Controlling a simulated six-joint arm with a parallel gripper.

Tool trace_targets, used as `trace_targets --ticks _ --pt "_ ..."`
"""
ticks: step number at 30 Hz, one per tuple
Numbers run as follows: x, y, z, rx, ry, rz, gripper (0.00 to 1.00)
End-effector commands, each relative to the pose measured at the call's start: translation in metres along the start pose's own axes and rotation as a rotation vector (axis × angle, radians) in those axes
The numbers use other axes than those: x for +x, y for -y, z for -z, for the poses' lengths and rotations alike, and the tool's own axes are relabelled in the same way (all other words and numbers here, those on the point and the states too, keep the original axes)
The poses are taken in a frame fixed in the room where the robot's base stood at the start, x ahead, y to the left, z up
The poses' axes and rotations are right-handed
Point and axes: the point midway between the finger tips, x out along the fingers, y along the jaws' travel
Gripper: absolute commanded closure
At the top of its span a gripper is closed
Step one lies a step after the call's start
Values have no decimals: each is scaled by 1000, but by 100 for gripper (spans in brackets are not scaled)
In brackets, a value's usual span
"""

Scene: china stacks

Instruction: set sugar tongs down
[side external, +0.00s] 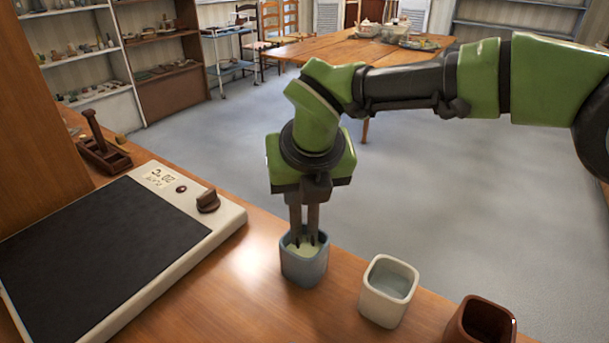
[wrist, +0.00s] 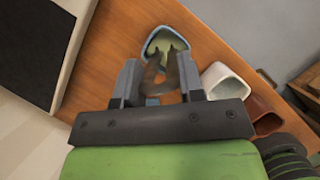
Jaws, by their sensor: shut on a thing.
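The sugar tongs (wrist: 168,88) are dark brown and roughly U-shaped in the wrist view. My gripper (side external: 305,226) is shut on them; its two grey fingers stand on either side of them in the wrist view (wrist: 158,76). The gripper points down over a blue-grey cup (side external: 303,267), which shows pale green inside and also appears in the wrist view (wrist: 152,101). Dark prong tips show at the cup's mouth in the side view. I cannot tell whether they touch the cup or its contents.
A white cup (side external: 389,291) and a brown cup (side external: 480,322) stand to the right along the wooden counter (side external: 235,285). A flat device (side external: 90,255) with a dark top and a knob lies left. A wooden object (side external: 103,153) stands behind it. Bare counter separates device and cups.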

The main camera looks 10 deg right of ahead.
Motion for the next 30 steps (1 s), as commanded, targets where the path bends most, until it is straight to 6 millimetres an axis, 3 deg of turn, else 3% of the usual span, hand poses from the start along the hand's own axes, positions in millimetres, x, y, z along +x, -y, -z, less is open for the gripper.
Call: trace_targets --ticks 13,30 --pt "38 0 18 -1 -1 1 100" --pt "45 0 21 0 0 -1 100"
